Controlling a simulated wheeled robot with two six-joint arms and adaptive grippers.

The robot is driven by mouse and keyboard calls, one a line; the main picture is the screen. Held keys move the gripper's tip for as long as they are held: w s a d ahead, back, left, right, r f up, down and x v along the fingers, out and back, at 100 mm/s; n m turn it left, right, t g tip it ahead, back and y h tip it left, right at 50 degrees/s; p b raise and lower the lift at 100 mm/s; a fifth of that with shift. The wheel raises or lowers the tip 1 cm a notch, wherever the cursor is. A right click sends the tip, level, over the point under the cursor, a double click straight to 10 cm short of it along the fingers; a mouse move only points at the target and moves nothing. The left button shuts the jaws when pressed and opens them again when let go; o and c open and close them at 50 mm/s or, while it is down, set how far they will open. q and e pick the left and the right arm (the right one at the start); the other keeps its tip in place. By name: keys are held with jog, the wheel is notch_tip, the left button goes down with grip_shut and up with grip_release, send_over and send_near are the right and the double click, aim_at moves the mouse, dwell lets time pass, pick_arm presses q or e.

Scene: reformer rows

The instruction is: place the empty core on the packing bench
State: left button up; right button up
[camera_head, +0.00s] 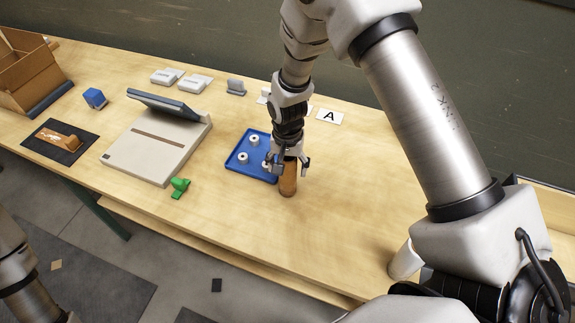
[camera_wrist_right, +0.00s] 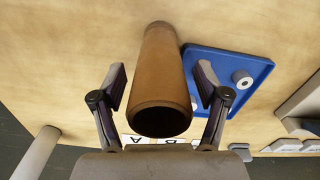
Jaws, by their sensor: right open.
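The empty core is a brown cardboard tube (camera_head: 288,184) standing upright on the packing bench (camera_head: 345,215), just right of the blue tray. In the right wrist view the core (camera_wrist_right: 163,75) shows its dark hollow end towards the camera. My right gripper (camera_head: 288,164) is open over the top of the core. Its fingers (camera_wrist_right: 163,92) stand apart on either side of the tube, with gaps between them and its wall. Only part of my left arm shows at the lower left of the head view; its gripper is out of frame.
A blue tray (camera_head: 237,168) with several small white spools lies close beside the core. A white cylinder (camera_head: 403,262) stands near the bench's right front. A beige device (camera_head: 140,153), a green piece (camera_head: 180,187) and an A card (camera_head: 329,116) are also there. Bench right of the core is clear.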

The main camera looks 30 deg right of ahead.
jog(key=shift+r, duration=0.2)
jog(key=shift+w+r, duration=0.1)
jog(key=shift+r, duration=0.2)
notch_tip(320, 180, up, 11)
jog(key=b, duration=0.2)
jog(key=shift+r, duration=0.15)
